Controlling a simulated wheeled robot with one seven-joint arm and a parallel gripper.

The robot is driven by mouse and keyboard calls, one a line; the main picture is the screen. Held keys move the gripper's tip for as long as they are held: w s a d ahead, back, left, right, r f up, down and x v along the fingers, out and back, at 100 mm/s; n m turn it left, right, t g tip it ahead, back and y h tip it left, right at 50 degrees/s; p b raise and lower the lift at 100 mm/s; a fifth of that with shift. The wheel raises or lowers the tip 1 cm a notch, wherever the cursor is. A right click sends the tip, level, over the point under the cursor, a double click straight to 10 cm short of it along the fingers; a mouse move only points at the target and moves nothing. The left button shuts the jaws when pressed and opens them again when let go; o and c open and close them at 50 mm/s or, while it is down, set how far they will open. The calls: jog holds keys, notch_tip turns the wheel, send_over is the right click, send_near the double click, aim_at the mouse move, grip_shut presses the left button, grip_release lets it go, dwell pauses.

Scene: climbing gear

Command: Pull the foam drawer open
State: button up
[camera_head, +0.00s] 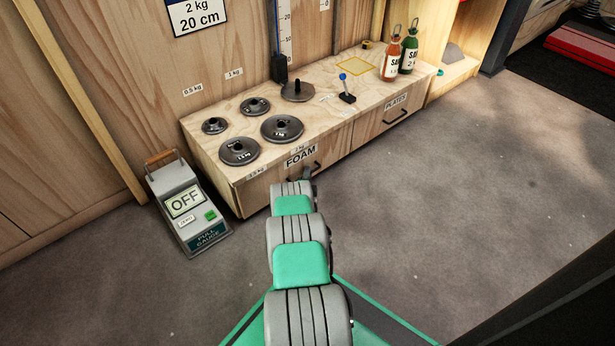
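The foam drawer (262,182) is the left drawer of a low plywood bench, with a "FOAM" label on its front. Its front looks flush with the bench, so it appears shut. Its dark bar handle (318,164) sits below the label and is partly hidden. My gripper (306,173) is at the left part of this handle, at the far end of my grey and green arm. The gripper is small and dark here, and its fingers are mostly hidden by the arm. I cannot tell whether they are closed around the handle.
The plates drawer (372,124) is to the right. Several weight discs (282,128) and two bottles (391,62) stand on the bench top (335,82). A pull gauge (184,203) reading "OFF" stands on the floor at left. The floor (430,210) in front is clear.

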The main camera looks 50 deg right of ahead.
jog(key=shift+c, duration=0.3)
grip_shut()
jog(key=shift+a, duration=0.1)
dwell(0.9)
